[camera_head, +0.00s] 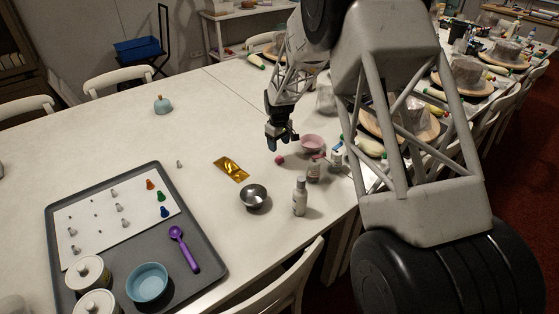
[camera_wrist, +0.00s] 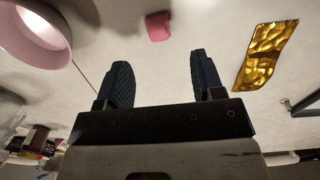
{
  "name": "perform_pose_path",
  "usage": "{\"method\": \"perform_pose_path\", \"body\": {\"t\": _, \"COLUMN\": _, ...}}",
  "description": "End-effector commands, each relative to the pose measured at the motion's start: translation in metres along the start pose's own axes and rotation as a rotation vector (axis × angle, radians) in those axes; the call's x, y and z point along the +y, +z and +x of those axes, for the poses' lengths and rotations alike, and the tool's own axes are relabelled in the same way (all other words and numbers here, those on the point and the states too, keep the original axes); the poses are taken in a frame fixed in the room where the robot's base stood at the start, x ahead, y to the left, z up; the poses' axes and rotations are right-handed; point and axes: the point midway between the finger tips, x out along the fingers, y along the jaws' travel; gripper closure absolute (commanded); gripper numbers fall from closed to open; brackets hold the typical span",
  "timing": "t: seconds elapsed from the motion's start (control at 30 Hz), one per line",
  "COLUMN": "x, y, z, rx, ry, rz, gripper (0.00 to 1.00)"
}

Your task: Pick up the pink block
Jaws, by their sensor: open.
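The pink block (camera_head: 280,159) is a small block on the white table, just below my gripper in the head view. It also shows in the wrist view (camera_wrist: 158,26) near the top, beyond the fingertips and roughly between their lines. My gripper (camera_head: 282,143) points down above the table close to the block. In the wrist view its two dark fingers (camera_wrist: 158,72) stand apart with nothing between them. The block is clear of the fingers.
A pink bowl (camera_head: 312,143) stands right of my gripper. A gold packet (camera_head: 231,169), a metal bowl (camera_head: 254,196) and bottles (camera_head: 300,197) are nearer the front. A grey tray (camera_head: 210,262) lies at left. The table behind the packet is mostly clear.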

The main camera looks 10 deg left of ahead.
Motion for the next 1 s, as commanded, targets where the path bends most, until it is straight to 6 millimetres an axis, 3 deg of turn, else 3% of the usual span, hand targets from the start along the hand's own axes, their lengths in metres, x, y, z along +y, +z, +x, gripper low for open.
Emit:
{"method": "perform_pose_path", "body": {"t": 0.2, "x": 0.000, "y": 0.000, "z": 0.015, "rx": -0.001, "ry": -0.001, "rz": 0.000, "gripper": 0.38}}
{"method": "perform_pose_path", "body": {"t": 0.67, "x": 0.000, "y": 0.000, "z": 0.021, "rx": -0.001, "ry": -0.001, "rz": 0.000, "gripper": 0.38}}
{"method": "perform_pose_path", "body": {"t": 1.0, "x": 0.002, "y": -0.002, "z": 0.054, "rx": -0.002, "ry": -0.001, "rz": 0.000, "gripper": 0.38}}
